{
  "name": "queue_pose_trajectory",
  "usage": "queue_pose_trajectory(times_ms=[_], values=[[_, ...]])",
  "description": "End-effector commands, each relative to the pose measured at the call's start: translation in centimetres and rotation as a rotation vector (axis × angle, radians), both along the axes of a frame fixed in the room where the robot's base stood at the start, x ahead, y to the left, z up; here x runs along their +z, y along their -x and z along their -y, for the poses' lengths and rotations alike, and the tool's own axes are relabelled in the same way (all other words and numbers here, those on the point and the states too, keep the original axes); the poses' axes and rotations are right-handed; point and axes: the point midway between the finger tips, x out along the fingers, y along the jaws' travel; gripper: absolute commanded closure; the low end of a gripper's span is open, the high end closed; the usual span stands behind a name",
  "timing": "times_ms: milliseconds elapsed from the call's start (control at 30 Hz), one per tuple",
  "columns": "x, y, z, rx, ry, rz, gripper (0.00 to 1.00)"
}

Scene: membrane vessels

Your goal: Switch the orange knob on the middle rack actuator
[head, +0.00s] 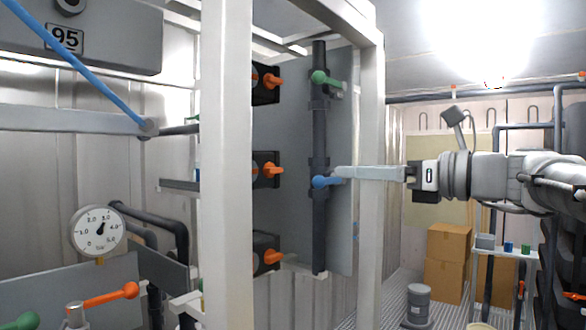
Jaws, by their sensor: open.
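Three black actuators with orange knobs are stacked on the rack, partly hidden by its white front post. The middle actuator (262,171) carries an orange knob (271,170) that points right, roughly level. The upper actuator (264,83) and lower actuator (265,254) have similar orange knobs. My gripper (341,173) reaches in from the right with its long pale fingers pointing left. It is open, seen edge-on, to the right of the middle knob and apart from it. No object shows between the fingers.
A blue valve handle (326,181) on the dark vertical pipe (319,225) lies by my fingertips; I cannot tell if they touch. A green handle (326,78) sits above. White rack posts (228,210) flank the actuators. Cardboard boxes (446,262) stand at the back right.

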Motion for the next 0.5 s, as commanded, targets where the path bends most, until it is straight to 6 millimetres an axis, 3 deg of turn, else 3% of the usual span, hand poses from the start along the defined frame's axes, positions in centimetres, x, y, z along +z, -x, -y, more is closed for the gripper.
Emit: queue_pose_trajectory(times_ms=[500], values=[[0.1, -6.1, -8.0, 0.006, 0.002, -0.002, 0.18]])
